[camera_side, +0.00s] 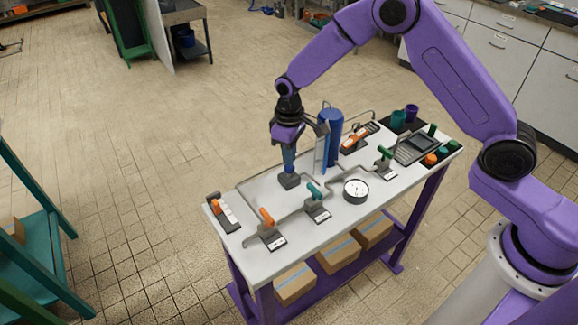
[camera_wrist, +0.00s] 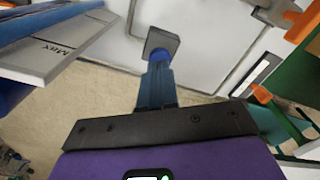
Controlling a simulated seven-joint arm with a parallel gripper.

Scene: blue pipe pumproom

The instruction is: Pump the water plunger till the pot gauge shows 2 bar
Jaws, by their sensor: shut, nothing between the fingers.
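My gripper (camera_side: 289,171) points straight down over the table, its blue fingers shut with nothing between them. The fingertips are at the top of a dark grey square block (camera_side: 289,181), which looks like the plunger head; whether they touch cannot be told. In the wrist view the shut fingers (camera_wrist: 159,65) reach toward the same square block (camera_wrist: 161,43). The round white pot gauge (camera_side: 356,190) lies in front and to the right; its needle is too small to read. A tall blue cylinder (camera_side: 332,135), likely the pot, stands behind right of my gripper.
A white scale plate marked "Max" (camera_wrist: 60,52) stands close left in the wrist view. Valves with orange (camera_side: 266,217) and green (camera_side: 314,191) handles sit along the front. Pipes cross the white table (camera_side: 250,262). Cups (camera_side: 398,119) and a tray (camera_side: 415,149) occupy the right end.

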